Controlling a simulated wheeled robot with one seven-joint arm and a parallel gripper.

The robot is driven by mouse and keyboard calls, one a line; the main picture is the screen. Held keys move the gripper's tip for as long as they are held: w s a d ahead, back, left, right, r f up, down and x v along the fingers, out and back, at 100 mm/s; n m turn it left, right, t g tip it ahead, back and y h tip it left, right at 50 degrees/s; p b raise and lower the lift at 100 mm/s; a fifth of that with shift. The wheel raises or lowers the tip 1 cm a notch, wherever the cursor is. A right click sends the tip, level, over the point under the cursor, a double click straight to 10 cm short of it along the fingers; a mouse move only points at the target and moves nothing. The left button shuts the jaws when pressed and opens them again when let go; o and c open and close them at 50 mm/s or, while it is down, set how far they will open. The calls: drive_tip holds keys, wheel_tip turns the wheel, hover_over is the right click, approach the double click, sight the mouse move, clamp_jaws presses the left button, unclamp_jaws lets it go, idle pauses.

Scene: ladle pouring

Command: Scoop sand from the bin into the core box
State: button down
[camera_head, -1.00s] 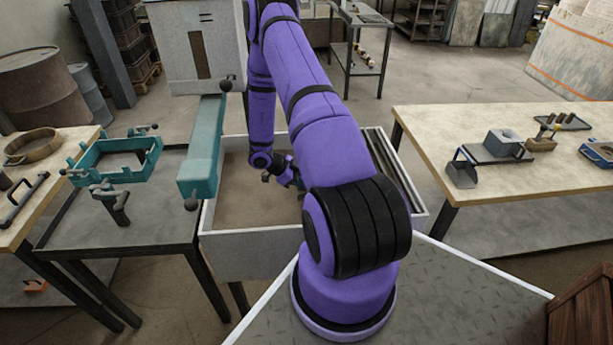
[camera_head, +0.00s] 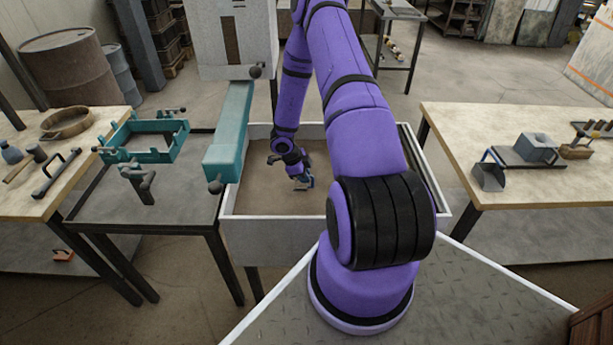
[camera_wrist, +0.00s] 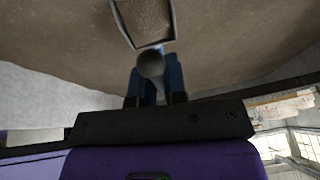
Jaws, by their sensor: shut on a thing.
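The bin (camera_head: 268,238) is a pale open box with a bed of brown sand (camera_head: 262,190). My gripper (camera_head: 299,178) is over the sand inside it, partly in front of the bed. In the wrist view my gripper (camera_wrist: 152,88) has blue fingers shut around the dark round handle (camera_wrist: 150,64) of a scoop. The scoop's pan (camera_wrist: 147,22) has a light rim and brown, grainy sand within it; its far end is cut off. I cannot tell whether the pan touches the bed. A teal open frame, seemingly the core box (camera_head: 150,155), stands on the dark table at left.
A teal beam (camera_head: 231,130) juts out between the dark table (camera_head: 185,205) and the bin. The left bench (camera_head: 30,185) holds a round ring and tools. The right bench (camera_head: 520,200) holds a grey block (camera_head: 536,147) and a dark scoop-like piece (camera_head: 489,177). My arm hides the bin's right part.

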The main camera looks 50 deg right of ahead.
wheel_tip(320, 180, up, 13)
drive_tip(key=shift+t, duration=0.3)
idle(0.6)
drive_tip(key=shift+s, duration=0.1)
idle(0.4)
